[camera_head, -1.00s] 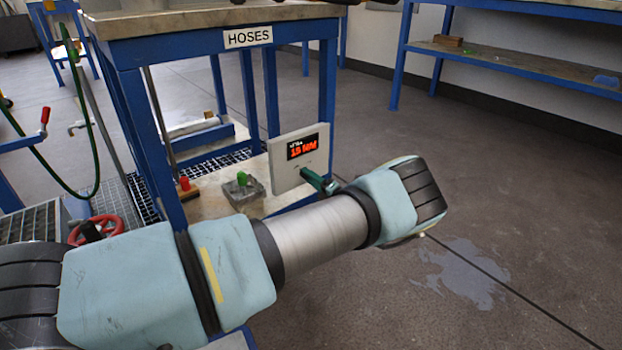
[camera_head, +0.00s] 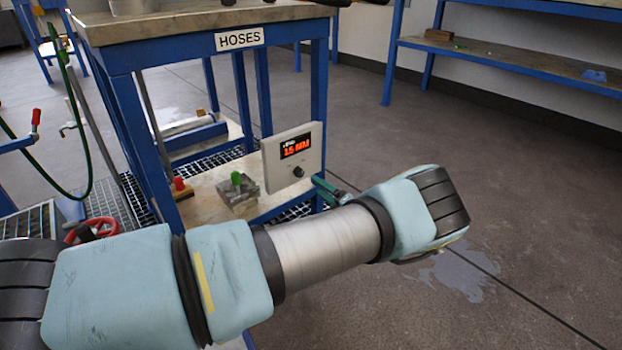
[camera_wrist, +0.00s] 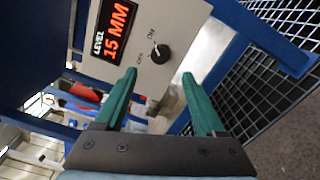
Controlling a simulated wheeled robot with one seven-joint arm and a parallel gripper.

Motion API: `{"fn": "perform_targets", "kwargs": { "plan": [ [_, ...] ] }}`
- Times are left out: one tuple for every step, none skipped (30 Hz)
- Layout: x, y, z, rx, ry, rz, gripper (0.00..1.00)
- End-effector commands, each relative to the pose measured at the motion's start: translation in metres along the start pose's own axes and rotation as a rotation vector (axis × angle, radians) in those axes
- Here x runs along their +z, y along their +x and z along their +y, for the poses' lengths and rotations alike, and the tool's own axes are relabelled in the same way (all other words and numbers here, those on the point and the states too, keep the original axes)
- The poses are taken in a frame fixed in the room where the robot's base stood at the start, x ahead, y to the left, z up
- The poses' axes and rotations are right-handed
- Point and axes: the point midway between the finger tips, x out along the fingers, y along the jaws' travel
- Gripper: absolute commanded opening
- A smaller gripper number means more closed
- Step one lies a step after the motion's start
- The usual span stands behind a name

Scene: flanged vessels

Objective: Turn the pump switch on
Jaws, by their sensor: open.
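The pump switch is a black rotary knob (camera_wrist: 160,53) on a pale control panel (camera_wrist: 190,20), below a red "LEVEL 15 MM" display (camera_wrist: 115,30). Small markings sit beside the knob; its pointer direction is too small to tell. In the head view the knob (camera_head: 298,171) shows at the lower right of the panel (camera_head: 272,165). My gripper (camera_wrist: 158,77) has two green fingers, spread apart and empty. In the wrist view the knob appears just beyond the gap between the fingertips, apart from them. In the head view the gripper (camera_head: 330,190) is beside the panel's lower right, partly hidden by my arm.
The panel stands on the lower shelf of a blue-framed bench labelled "HOSES" (camera_head: 239,39). A grey block with a green knob (camera_head: 237,180) and a red-topped item (camera_head: 180,187) are left of it. A blue leg (camera_head: 318,90) rises beside the panel.

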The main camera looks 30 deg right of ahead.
Motion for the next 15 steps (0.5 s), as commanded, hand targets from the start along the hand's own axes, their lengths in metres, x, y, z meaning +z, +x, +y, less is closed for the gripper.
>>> {"fn": "perform_targets", "kwargs": {
  "plan": [
    [0.001, -0.008, 0.001, -0.001, 0.0, -0.001, 0.72],
    [0.001, -0.011, 0.001, -0.001, 0.0, 0.0, 0.72],
    [0.0, -0.016, 0.001, 0.0, 0.0, 0.0, 0.72],
    [0.0, -0.018, 0.001, 0.0, 0.0, 0.0, 0.72],
    [0.0, -0.021, 0.001, 0.0, 0.0, 0.0, 0.72],
    [0.0, -0.023, 0.0, 0.0, 0.0, 0.0, 0.72],
    [0.0, -0.024, 0.0, 0.0, 0.0, 0.0, 0.72],
    [0.0, -0.025, 0.0, 0.0, 0.0, 0.0, 0.72],
    [0.0, -0.026, 0.0, 0.0, 0.0, 0.001, 0.72],
    [0.0, -0.026, 0.0, 0.0, 0.0, 0.001, 0.72],
    [-0.001, -0.026, 0.0, 0.0, 0.0, 0.001, 0.72],
    [-0.001, -0.026, -0.001, 0.0, 0.0, 0.001, 0.72],
    [-0.001, -0.026, -0.001, 0.0, 0.0, 0.001, 0.72],
    [-0.001, -0.026, -0.001, 0.0, 0.0, 0.001, 0.72],
    [-0.001, -0.026, 0.0, 0.0, 0.0, 0.001, 0.72]
  ]
}}
